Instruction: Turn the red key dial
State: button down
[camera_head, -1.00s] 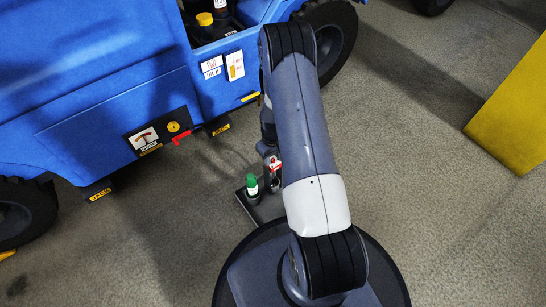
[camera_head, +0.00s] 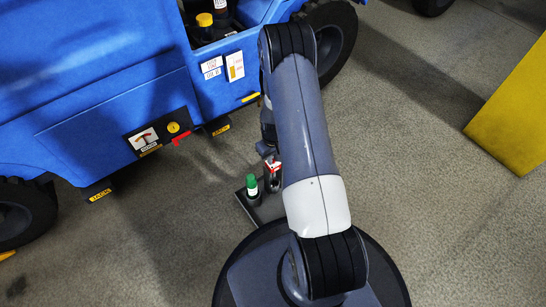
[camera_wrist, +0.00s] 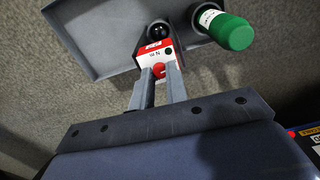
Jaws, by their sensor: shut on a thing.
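My gripper (camera_wrist: 160,78) is shut on a small red dial (camera_wrist: 159,70) in the wrist view, one finger on each side of it. The dial sits at the near end of a red-and-white block (camera_wrist: 148,54) with black marks and a black round knob (camera_wrist: 158,31) beyond it. In the head view the red-and-white block (camera_head: 272,168) shows beside my arm, at the dark tray. My fingers are mostly hidden there. A red key-like handle (camera_head: 181,139) also shows on the blue vehicle, beside a yellow round part (camera_head: 173,127), apart from my gripper.
A grey tray (camera_wrist: 90,62) lies past the block. The blue vehicle (camera_head: 100,110) fills the left. A yellow block (camera_head: 515,110) stands right, with clear floor between.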

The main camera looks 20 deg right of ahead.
jog(key=m, duration=0.6)
jog(key=shift+b, duration=0.4)
jog(key=m, duration=1.3)
jog(key=shift+b, duration=0.4)
jog(key=m, duration=0.6)
jog(key=shift+m, duration=0.3)
jog(key=c, duration=1.4)
grip_release()
